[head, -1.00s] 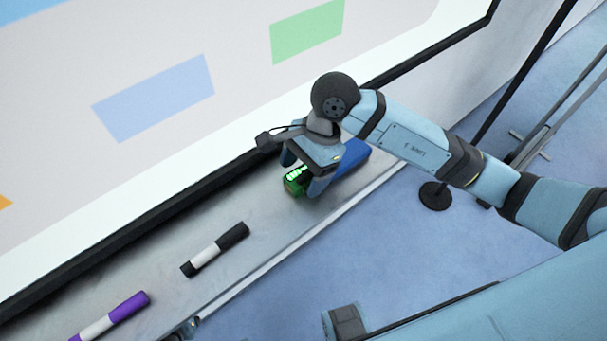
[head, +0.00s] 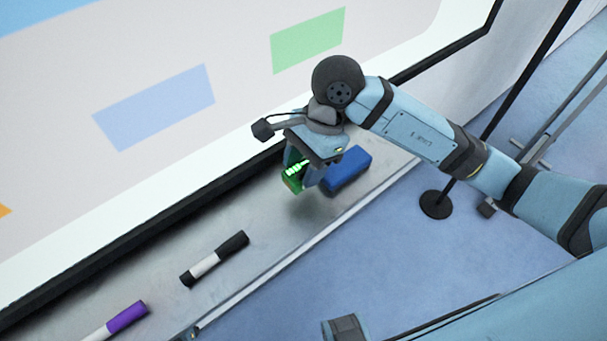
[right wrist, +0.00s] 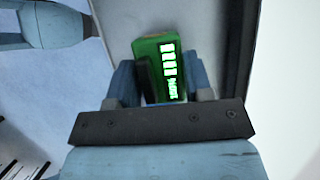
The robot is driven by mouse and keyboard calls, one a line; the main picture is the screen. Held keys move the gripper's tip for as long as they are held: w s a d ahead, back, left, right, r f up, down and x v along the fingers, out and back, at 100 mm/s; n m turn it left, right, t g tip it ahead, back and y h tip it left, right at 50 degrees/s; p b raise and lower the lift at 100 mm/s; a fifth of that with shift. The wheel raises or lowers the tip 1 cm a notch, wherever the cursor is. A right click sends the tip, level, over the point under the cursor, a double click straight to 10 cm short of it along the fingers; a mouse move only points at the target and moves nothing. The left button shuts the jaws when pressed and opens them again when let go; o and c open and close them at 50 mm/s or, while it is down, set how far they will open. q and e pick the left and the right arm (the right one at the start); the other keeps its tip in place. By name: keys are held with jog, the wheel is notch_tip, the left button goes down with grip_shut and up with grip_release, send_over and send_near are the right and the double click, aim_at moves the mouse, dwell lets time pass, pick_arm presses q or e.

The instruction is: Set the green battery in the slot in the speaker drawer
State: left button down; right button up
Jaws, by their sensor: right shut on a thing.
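The green battery (head: 293,177) has lit bright green marks on its face. My right gripper (head: 302,172) is shut on it and holds it a little above the grey tray (head: 262,215) under the whiteboard. In the right wrist view the battery (right wrist: 168,68) sits between the two fingers of my right gripper (right wrist: 163,85), its lit marks facing the camera. The speaker drawer and its slot are not in view. My left gripper cannot be made out in the head view.
A blue block (head: 348,170) lies on the tray just right of the gripper. A black and white marker (head: 215,258) and a purple and white marker (head: 122,319) lie further left. The whiteboard (head: 230,60) rises behind. A dark stand foot (head: 436,204) is on the floor.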

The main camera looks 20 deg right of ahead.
notch_tip(320, 180, up, 16)
jog(key=shift+f, duration=0.2)
